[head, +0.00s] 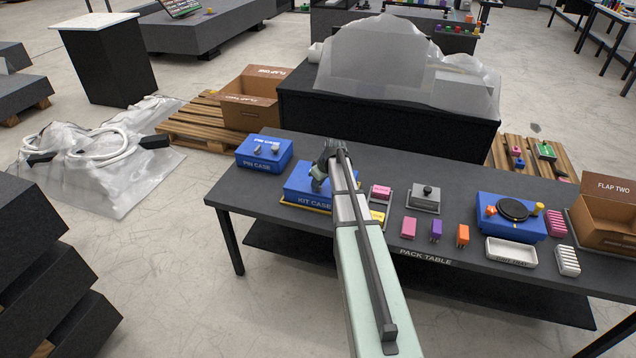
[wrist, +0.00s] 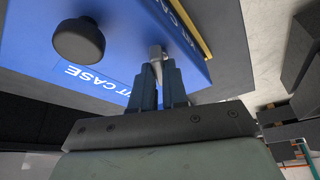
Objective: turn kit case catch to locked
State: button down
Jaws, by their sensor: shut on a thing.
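The blue kit case (head: 300,190) sits on the pack table (head: 440,262), partly hidden behind my arm. In the wrist view the kit case (wrist: 100,30) fills the upper left, with its lettering and a round dark knob (wrist: 78,41). My gripper (head: 322,178) is at the top of the case; in the wrist view my gripper (wrist: 158,72) is shut on a small grey catch (wrist: 157,52) by the case's edge. The catch's turn position cannot be read, since the fingers cover much of it.
The blue pin case (head: 264,152) stands to the left on the table. A grey block with a knob (head: 424,197), pink, purple and orange pieces, a white tray (head: 511,252) and a cardboard box (head: 606,215) lie to the right. A plastic-draped bench (head: 390,120) stands behind.

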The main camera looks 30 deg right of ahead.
jog(key=m+h, duration=0.1)
jog(key=m, duration=0.3)
jog(key=m+h, duration=0.1)
jog(key=m, duration=0.1)
jog(key=shift+a+h, duration=0.25)
jog(key=shift+h, duration=0.05)
jog(key=m+h, duration=0.1)
jog(key=m, duration=0.2)
jog(key=m+g+h, duration=0.1)
jog(key=m, duration=0.2)
jog(key=shift+w, duration=0.1)
jog(key=shift+m, duration=0.3)
jog(key=c, duration=1.1)
grip_release()
jog(key=shift+c, duration=0.2)
jog(key=shift+a, duration=0.1)
jog(key=v, duration=1.3)
jog(key=shift+r, duration=0.4)
jog(key=shift+a, duration=0.1)
